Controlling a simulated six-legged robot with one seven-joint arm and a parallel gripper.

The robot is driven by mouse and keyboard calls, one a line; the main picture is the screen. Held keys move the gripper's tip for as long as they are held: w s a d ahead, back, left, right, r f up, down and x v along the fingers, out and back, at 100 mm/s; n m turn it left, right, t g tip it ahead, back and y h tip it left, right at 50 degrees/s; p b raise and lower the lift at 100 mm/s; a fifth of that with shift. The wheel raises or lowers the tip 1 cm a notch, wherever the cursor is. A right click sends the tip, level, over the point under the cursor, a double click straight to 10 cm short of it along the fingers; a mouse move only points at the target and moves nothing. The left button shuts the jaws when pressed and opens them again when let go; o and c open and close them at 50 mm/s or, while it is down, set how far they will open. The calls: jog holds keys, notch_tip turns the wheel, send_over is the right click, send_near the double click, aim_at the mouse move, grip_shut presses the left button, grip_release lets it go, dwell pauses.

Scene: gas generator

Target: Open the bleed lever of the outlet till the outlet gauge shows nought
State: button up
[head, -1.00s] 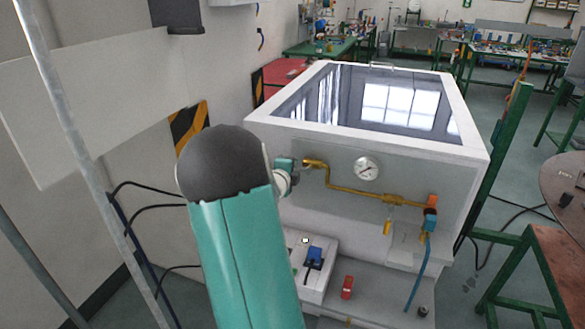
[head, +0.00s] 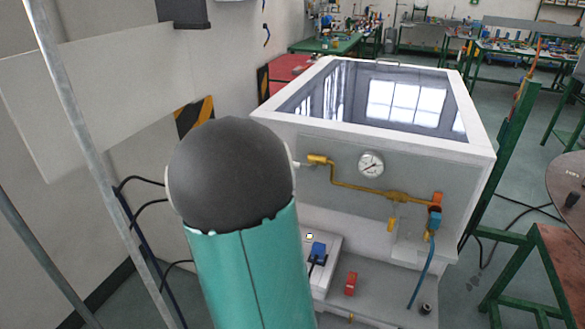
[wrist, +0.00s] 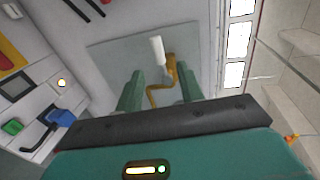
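The round white outlet gauge (head: 370,164) sits on the grey front panel; its needle is too small to read surely. A brass pipe (head: 345,187) runs below it, with a brass fitting (head: 318,159) at its left end. A white rod-like handle (wrist: 157,50) shows in the wrist view beside the brass pipe (wrist: 171,68); in the head view only a pale stub of it shows. I cannot tell surely if this is the bleed lever. My gripper (wrist: 160,77) is open, its green fingers either side of the handle's line, apparently not touching it. My arm hides it in the head view.
A blue lever (head: 318,250) and a red part (head: 351,283) are on the lower ledge. A blue hose (head: 421,268) hangs from a blue-and-orange fitting (head: 435,214) at right. A glass-topped lid (head: 395,101) covers the cabinet. A metal pole (head: 80,130) stands at left.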

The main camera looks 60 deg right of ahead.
jog(key=v, duration=0.4)
dwell(0.5)
jog(key=w+a+r+n+t+y, duration=0.35)
jog(key=w+a+n+y, duration=0.25)
jog(key=a+n, duration=0.5)
jog(key=w+a+r+n+t+y, duration=0.2)
jog(key=w+a+n+t+y, duration=0.35)
jog(key=a, duration=0.95)
jog(key=s+a+n+g+y, duration=0.1)
jog(key=s+a+n+y, duration=0.15)
jog(key=a+n, duration=0.4)
jog(key=s+a+n+g+y, duration=0.2)
jog(key=s+a+n, duration=0.25)
jog(key=a, duration=0.35)
jog(key=s+a+n+g, duration=0.2)
jog(key=s+a+n, duration=0.2)
jog(key=s+n, duration=0.3)
jog(key=shift+s+a+f+g, duration=0.15)
jog(key=shift+s+f+g, duration=0.2)
jog(key=shift+s, duration=0.55)
